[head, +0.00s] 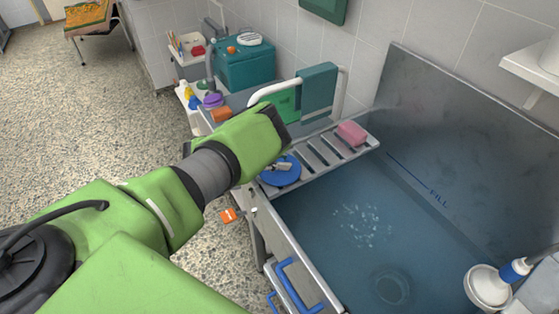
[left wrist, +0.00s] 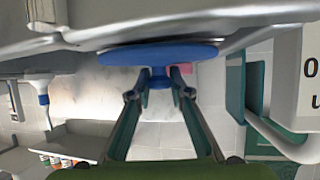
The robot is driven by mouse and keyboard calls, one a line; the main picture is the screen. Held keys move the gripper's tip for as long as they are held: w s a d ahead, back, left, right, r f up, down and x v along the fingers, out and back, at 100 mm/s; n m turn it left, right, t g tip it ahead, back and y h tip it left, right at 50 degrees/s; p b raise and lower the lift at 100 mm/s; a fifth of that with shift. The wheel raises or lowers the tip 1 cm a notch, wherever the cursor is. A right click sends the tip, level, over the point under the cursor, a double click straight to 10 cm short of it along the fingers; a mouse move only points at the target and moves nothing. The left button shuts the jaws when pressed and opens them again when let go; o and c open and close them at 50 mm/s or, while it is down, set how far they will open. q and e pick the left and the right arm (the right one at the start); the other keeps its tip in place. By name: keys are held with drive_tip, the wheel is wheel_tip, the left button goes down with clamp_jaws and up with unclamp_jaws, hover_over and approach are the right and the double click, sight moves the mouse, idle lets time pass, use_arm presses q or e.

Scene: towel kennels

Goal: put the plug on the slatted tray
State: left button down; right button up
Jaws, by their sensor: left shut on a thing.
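The plug is a blue disc (head: 279,174) with a short stem, at the near left end of the slatted tray in the head view. The slatted tray (head: 318,152) is grey metal and spans the tub's left end. My left gripper (head: 283,165) is shut on the plug's stem; my forearm and wrist hide part of it. In the left wrist view the plug's disc (left wrist: 160,53) lies beyond the fingertips (left wrist: 160,92), with the stem between them. I cannot tell whether the disc touches the tray. My right gripper is out of view.
A pink sponge (head: 351,133) sits at the tray's far end. The tub (head: 330,215) holds water. A white-and-blue fitting (head: 488,286) stands at its lower right. A white rail with a teal pad (head: 318,88) rises behind the tray. A teal box (head: 244,65) stands further back.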

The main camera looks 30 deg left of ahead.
use_arm(q)
drive_tip(key=shift+f, duration=0.2)
drive_tip(key=shift+f, duration=0.2)
drive_tip(key=c, duration=1.8)
unclamp_jaws()
drive_tip(key=shift+c, duration=0.2)
drive_tip(key=shift+r, duration=0.1)
